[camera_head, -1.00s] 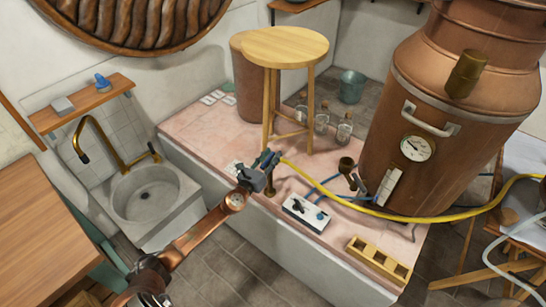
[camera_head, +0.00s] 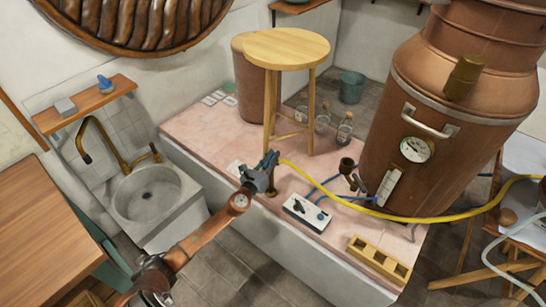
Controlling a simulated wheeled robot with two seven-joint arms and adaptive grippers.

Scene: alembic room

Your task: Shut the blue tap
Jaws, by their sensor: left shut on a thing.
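The blue tap (camera_head: 271,189) is a short brass standpipe at the near edge of the pink tiled platform, with the yellow hose running from it. My left gripper (camera_head: 269,161) is at the top of this tap, with its arm coming up from the lower left. It is shut on the tap's handle, which is mostly hidden behind the fingers. I cannot tell the handle's exact angle. My right gripper is not in view.
A wooden stool (camera_head: 286,48) stands just behind the tap. A white control box (camera_head: 307,213) and a wooden rack (camera_head: 379,260) lie to the right, before the large copper still (camera_head: 430,130). The yellow hose (camera_head: 340,202) crosses the platform. A stone sink (camera_head: 147,195) is at left.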

